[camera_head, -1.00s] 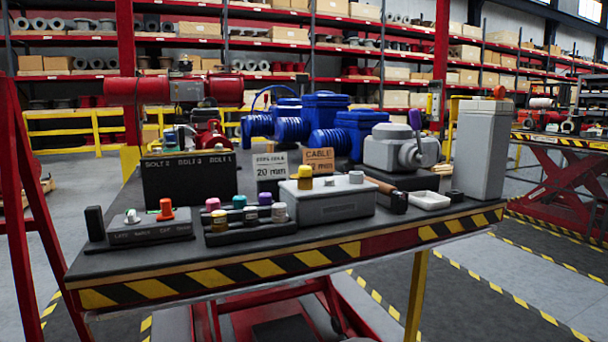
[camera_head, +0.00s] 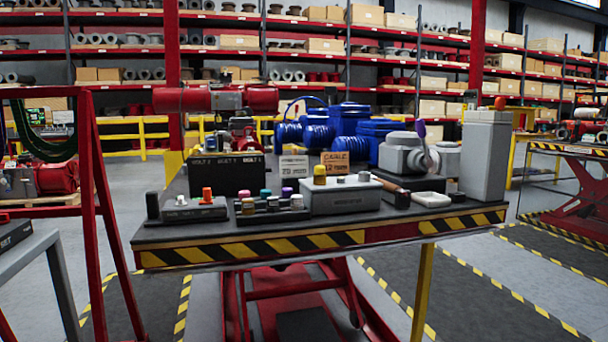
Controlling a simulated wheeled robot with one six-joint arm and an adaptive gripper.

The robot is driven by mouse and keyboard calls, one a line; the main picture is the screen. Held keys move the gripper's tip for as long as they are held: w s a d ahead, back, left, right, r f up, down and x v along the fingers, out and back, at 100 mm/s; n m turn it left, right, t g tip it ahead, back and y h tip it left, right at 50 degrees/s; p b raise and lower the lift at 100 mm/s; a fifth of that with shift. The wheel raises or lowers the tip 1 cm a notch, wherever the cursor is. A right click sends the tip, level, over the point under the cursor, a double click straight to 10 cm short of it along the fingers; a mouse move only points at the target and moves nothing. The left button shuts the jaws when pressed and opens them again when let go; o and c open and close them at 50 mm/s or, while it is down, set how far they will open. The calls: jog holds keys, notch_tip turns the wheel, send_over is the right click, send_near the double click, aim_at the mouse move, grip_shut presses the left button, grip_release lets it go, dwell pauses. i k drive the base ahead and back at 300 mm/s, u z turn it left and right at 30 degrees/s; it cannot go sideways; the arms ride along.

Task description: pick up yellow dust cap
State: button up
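A yellow cap (camera_head: 319,172) stands upright on the left part of the top of a light grey box (camera_head: 342,199) on the worktable. A second, darker gold-yellow piece (camera_head: 248,206) sits at the front left of a small black rack (camera_head: 270,216) just left of that box. I cannot tell for certain which of the two is the dust cap. My gripper is not in view.
The rack also holds several coloured caps. The worktable (camera_head: 300,245) has a striped front edge; a red frame (camera_head: 95,200) rises at left.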

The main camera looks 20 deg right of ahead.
aim_at(319, 170)
jog(key=u, duration=1.2)
jog(key=i, duration=1.1)
jog(key=z, duration=1.95)
